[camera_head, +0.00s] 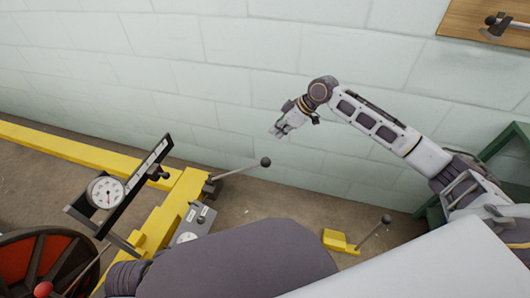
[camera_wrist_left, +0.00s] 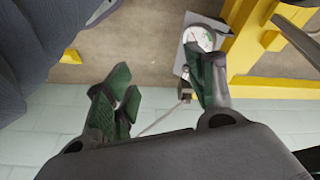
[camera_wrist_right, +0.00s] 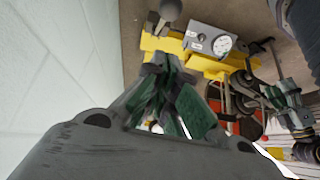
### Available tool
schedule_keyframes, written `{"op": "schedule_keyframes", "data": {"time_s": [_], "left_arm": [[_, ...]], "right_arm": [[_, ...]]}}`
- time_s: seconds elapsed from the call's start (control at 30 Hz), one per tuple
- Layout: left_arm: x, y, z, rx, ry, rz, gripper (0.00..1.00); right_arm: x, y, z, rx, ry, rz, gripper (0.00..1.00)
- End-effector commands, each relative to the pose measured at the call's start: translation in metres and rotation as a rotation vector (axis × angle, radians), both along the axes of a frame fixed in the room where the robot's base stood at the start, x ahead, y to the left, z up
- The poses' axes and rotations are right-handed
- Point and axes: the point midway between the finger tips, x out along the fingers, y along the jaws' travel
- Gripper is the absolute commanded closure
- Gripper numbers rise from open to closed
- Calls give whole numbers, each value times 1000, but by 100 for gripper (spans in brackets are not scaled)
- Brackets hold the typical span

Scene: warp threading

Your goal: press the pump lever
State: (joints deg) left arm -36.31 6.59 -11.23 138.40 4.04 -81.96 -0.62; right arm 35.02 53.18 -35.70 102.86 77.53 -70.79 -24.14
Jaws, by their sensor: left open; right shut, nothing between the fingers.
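A lever (camera_head: 238,169) with a dark ball knob slants up to the right from the end of a yellow frame, beside a grey gauge box (camera_head: 193,222). Its knob (camera_wrist_right: 171,9) shows at the top of the right wrist view. A second ball-topped lever (camera_head: 372,234) stands on a small yellow base; I cannot tell which is the pump lever. My right gripper (camera_head: 277,130) is shut and empty, above and right of the first knob, apart from it. My left gripper (camera_wrist_left: 168,95) is open and empty in its wrist view; it is hidden in the head view.
A dial gauge (camera_head: 106,192) on a black bar and a red-and-black wheel (camera_head: 30,265) are at the left. A yellow beam (camera_head: 75,150) runs along the block wall (camera_head: 200,60). A green frame (camera_head: 505,150) stands at the right. Floor between the levers is clear.

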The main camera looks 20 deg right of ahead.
Motion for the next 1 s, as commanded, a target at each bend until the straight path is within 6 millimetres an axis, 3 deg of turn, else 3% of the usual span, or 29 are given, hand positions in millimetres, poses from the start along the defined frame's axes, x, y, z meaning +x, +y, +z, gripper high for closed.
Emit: {"op": "schedule_keyframes", "data": {"time_s": [0.37,1.0], "left_arm": [[2,-4,-12,-16,-13,0,45],[11,-21,-72,-109,-97,17,45]], "right_arm": [[4,7,-13,2,1,0,100],[26,43,-76,2,-1,-1,100]]}}
